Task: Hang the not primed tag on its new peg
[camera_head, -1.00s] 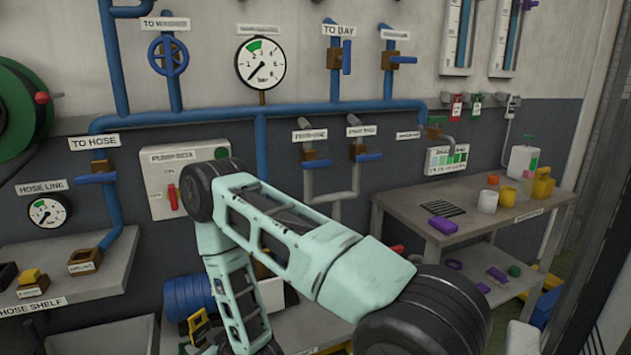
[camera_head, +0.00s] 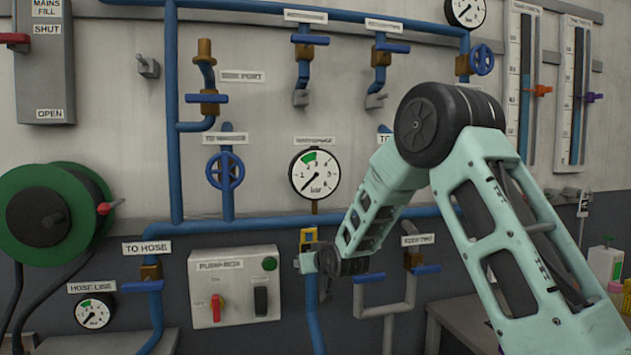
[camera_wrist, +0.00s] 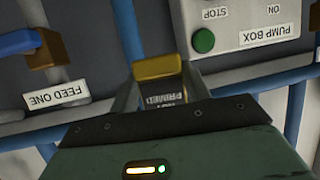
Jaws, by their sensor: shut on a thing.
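The not primed tag shows in the wrist view as a yellow top (camera_wrist: 158,67) over a dark label with upside-down lettering, "PRIMED" readable. My gripper (camera_wrist: 158,92) is shut on it, one finger on each side. The tag's lower part is hidden by my gripper in the wrist view. I cannot tell which peg is its new one.
The pump box (camera_head: 235,287) is left of my gripper, with a red lever and green button. Blue pipes (camera_head: 265,221) run across the wall close to it. A feed valve (camera_head: 413,262) is to the right. A small grey wall fitting (camera_head: 148,68) is at upper left.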

